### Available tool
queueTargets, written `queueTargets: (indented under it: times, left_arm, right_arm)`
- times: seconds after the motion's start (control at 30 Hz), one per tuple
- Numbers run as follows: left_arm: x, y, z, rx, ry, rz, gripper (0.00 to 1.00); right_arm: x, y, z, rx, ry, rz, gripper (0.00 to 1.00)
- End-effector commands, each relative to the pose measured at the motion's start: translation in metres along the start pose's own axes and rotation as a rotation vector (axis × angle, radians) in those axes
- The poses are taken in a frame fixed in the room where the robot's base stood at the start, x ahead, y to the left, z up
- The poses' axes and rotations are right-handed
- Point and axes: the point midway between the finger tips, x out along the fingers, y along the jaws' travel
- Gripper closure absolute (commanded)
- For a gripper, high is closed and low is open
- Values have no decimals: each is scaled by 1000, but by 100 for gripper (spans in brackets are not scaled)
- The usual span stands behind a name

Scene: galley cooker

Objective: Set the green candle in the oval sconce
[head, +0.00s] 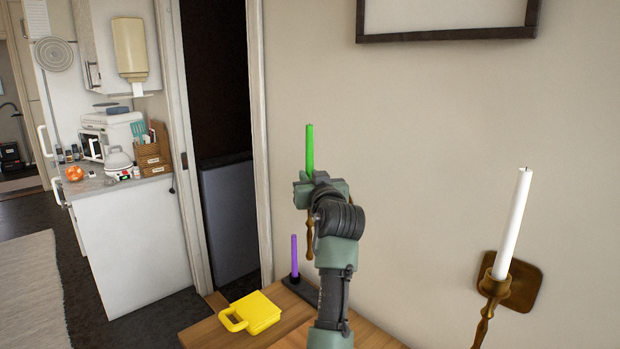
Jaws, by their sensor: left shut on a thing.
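The green candle (310,150) stands upright above my left gripper (318,186), which is shut on its lower part in front of the wall. A brass stem (310,238) shows just below the gripper, probably part of a wall sconce. Its cup and backplate are hidden behind my gripper and arm, so I cannot tell its shape or whether the candle's foot is in it. Another brass sconce (492,288) with a squarish backplate is at the right and holds a slightly tilted white candle (513,222). My right gripper is out of view.
A wooden table (215,330) below bears a yellow object with a handle (259,312) and a purple candle (294,256) in a dark holder. A dark picture frame (446,34) hangs above. A doorway and a kitchen counter (131,240) are at the left.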

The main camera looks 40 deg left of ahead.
Motion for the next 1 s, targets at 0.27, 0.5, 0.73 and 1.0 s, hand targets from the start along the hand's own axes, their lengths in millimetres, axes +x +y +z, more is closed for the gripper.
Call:
queueTargets:
  times: [0.27,0.5,0.73,1.0]
  left_arm:
    - [0,0,1,0,-1,0,100]
    - [0,0,4,0,-2,0,100]
    - [0,0,4,1,-2,0,57]
    - [0,0,4,0,-2,0,30]
  right_arm:
    - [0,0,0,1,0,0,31]
    - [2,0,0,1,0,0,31]
    - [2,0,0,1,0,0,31]
    - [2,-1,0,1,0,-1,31]
